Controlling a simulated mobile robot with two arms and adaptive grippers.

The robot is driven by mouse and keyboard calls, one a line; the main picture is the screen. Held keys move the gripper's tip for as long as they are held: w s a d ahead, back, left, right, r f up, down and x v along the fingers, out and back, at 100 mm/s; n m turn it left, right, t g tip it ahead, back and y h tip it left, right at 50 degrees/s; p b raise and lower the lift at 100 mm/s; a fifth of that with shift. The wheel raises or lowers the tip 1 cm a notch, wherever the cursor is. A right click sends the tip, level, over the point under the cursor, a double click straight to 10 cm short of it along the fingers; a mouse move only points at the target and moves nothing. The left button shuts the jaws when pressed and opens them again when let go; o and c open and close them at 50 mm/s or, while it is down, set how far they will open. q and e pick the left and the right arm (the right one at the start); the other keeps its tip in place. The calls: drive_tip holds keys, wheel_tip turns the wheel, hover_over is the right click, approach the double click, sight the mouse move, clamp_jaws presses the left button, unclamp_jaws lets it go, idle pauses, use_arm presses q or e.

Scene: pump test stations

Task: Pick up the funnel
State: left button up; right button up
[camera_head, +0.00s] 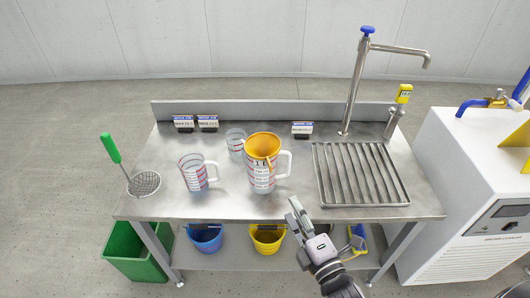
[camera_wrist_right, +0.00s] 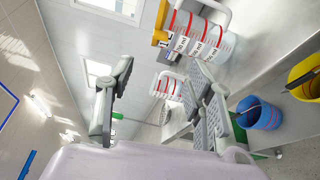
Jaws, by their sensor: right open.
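The orange funnel (camera_head: 262,145) sits in the mouth of a large clear measuring jug (camera_head: 262,180) on the steel table. The funnel also shows in the right wrist view as an orange patch (camera_wrist_right: 160,22) at the top, mostly cut off or hidden by the jug (camera_wrist_right: 198,38). My right gripper (camera_head: 295,212) is at the table's front edge, to the right of and nearer than the jug, apart from it. Its two fingers (camera_wrist_right: 163,88) are spread with nothing between them. My left gripper is not in view.
Two smaller measuring vessels (camera_head: 196,173) (camera_head: 236,140) stand left of and behind the jug. A green-handled strainer (camera_head: 145,184) lies at left. A slatted drain grate (camera_head: 360,174) and tall tap (camera_head: 354,90) are at right. Blue (camera_head: 205,238) and yellow (camera_head: 268,239) buckets sit below.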

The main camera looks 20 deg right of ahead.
drive_tip(key=p, duration=0.2)
approach(271, 171)
drive_tip(key=w, duration=0.5)
drive_tip(key=shift+w+a+r+p, duration=0.1)
drive_tip(key=shift+w+a+p, duration=0.1)
drive_tip(key=shift+w, duration=0.75)
drive_tip(key=shift+w+a+r+p, duration=0.1)
drive_tip(key=shift+w+p, duration=0.15)
drive_tip(key=shift+w, duration=0.65)
drive_tip(key=shift+w+a+r+p, duration=0.1)
drive_tip(key=shift+w+p, duration=0.1)
drive_tip(key=shift+w, duration=0.75)
drive_tip(key=shift+s, duration=0.1)
drive_tip(key=shift+c, duration=0.3)
clamp_jaws()
drive_tip(key=shift+r, duration=0.1)
